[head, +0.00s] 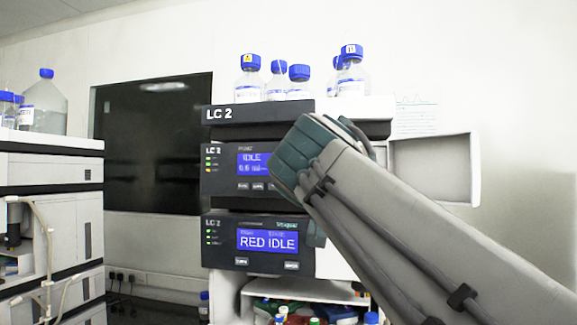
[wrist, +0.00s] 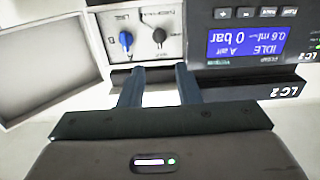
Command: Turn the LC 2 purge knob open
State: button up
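The LC 2 stack (head: 258,112) stands in the middle of the head view, with a pump module (head: 222,170) reading IDLE. In the wrist view, which is upside down, the pump screen (wrist: 247,41) reads IDLE and 0 bar. Beside it, a pale panel carries a blue knob (wrist: 126,40) and a smaller black knob (wrist: 159,35). Their labels are too small to read, so I cannot tell which is the purge knob. My gripper (wrist: 157,70) is open and empty, its fingers pointing at the panel, apart from both knobs. In the head view my arm hides the knobs and fingers.
An open pale door (head: 432,170) sticks out at the stack's right; it also shows at left in the wrist view (wrist: 45,55). Blue-capped bottles (head: 299,85) stand on top. A lower module (head: 265,243) reads RED IDLE. Another stack (head: 50,180) stands at left.

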jog(key=p+x, duration=0.3)
jog(key=x, duration=0.7)
jog(key=shift+w+d+f, duration=0.1)
jog(key=shift+w+d, duration=0.05)
jog(key=shift+w, duration=0.25)
grip_shut()
